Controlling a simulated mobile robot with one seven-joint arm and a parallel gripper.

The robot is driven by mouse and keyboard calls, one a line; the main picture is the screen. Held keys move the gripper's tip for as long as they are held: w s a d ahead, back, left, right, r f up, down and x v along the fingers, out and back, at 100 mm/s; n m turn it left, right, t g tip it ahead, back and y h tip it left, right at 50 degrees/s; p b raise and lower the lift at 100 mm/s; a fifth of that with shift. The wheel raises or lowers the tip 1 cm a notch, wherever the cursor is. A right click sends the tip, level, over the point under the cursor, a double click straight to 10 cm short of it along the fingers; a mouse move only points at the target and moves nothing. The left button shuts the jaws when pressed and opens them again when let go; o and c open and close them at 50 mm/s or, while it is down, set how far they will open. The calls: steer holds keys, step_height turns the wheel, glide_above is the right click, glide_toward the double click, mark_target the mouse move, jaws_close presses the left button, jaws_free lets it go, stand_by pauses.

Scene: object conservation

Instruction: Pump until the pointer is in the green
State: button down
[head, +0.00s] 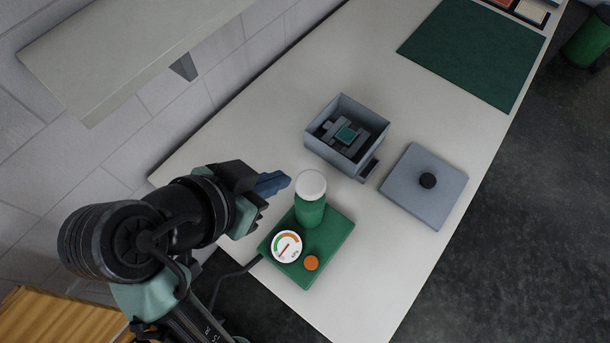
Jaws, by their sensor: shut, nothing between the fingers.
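The pump stands on a green base (331,246) near the front end of the bench. It has a green cylinder (310,213) with a round white cap (311,184) on top. A round white gauge (287,235) and an orange knob (311,263) sit on the base. The gauge has green and orange arcs; its small red pointer seems to lie toward the lower left, but the exact reading is too small to tell. My gripper (286,181) is shut and empty, its blue fingers just left of the white cap. I cannot tell whether they touch it.
An open grey box (313,142) with a part inside stands behind the pump. A grey lid (421,200) with a black knob lies to its right. A green mat (470,50) covers the far bench. A shelf (130,45) overhangs at upper left.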

steer(key=p, duration=0.1)
glide_above(301, 195)
steer(key=w, duration=0.1)
steer(key=f, duration=0.7)
steer(key=shift+w+d, duration=0.1)
steer(key=shift+d, duration=0.3)
step_height(301, 195, down, 3)
steer(key=shift+f+p, duration=0.1)
steer(key=shift+p, duration=0.55)
steer(key=shift+f, duration=0.45)
step_height(301, 195, down, 5)
steer(key=b, duration=0.3)
steer(key=shift+f+b, duration=0.1)
steer(key=shift+b, duration=0.3)
